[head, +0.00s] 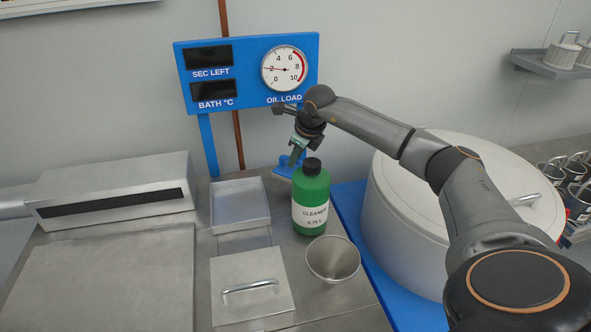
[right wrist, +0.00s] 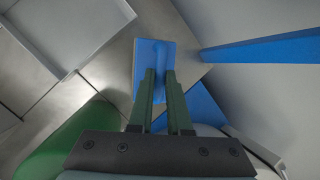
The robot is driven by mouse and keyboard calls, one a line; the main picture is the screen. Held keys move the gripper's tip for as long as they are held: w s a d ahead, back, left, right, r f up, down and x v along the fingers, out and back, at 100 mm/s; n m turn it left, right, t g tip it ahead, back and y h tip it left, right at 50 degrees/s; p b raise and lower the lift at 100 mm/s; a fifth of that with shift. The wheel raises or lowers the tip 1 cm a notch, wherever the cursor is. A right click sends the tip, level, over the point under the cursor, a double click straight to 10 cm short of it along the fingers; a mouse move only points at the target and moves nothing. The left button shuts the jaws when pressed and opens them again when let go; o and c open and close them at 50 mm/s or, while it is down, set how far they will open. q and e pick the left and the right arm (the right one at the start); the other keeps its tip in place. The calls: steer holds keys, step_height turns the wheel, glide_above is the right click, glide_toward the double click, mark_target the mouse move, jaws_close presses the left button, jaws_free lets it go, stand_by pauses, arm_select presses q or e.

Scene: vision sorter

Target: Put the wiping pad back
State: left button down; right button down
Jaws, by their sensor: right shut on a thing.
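The wiping pad (head: 284,168) is blue and sits low behind the green cleaner bottle (head: 310,185), near the back of the metal counter. In the right wrist view the pad (right wrist: 151,50) is a flat blue rectangle with a raised grip along its middle. My right gripper (head: 294,154) reaches down from above, and its green fingers (right wrist: 159,72) are shut on that grip. The bottle hides part of the pad in the head view. I cannot tell whether the pad touches the counter. My left gripper is not in view.
The cleaner bottle stands close beside my right gripper. A large white drum (head: 390,215) stands right on a blue base (head: 349,207). A blue gauge panel (head: 236,100) rises behind.

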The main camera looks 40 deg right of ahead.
mark_target(295, 168)
step_height(295, 168, down, 3)
steer(key=shift+f, duration=0.5)
steer(key=shift+f, duration=0.15)
steer(key=c, duration=0.9)
jaws_free()
steer(key=shift+o, duration=0.2)
